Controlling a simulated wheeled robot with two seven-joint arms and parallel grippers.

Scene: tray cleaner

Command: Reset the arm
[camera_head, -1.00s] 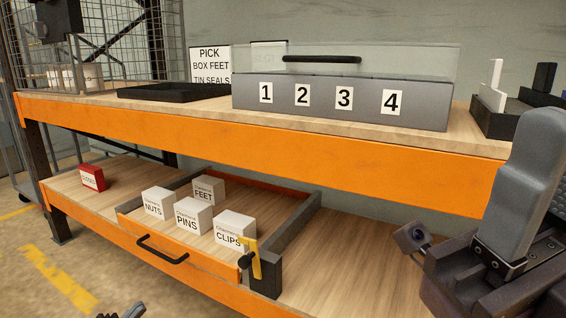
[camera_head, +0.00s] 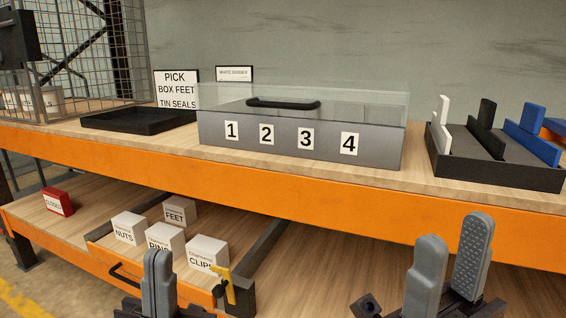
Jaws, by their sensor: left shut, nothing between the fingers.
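My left gripper (camera_head: 158,284) is at the bottom of the view, in front of the pulled-out drawer. Its grey fingers are together with nothing between them. My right gripper (camera_head: 448,268) is at the lower right, in front of the lower shelf. Its two grey fingers stand apart and I see nothing held between them. Both grippers point upward in the picture. Most of both arms is out of view.
The orange-edged workbench (camera_head: 300,196) holds a black tray (camera_head: 140,121), a glass-lidded box (camera_head: 380,147) numbered 1 to 4, and a dark rack (camera_head: 500,173). Below, the drawer (camera_head: 262,240) holds several white boxes; a red box (camera_head: 58,201) sits left.

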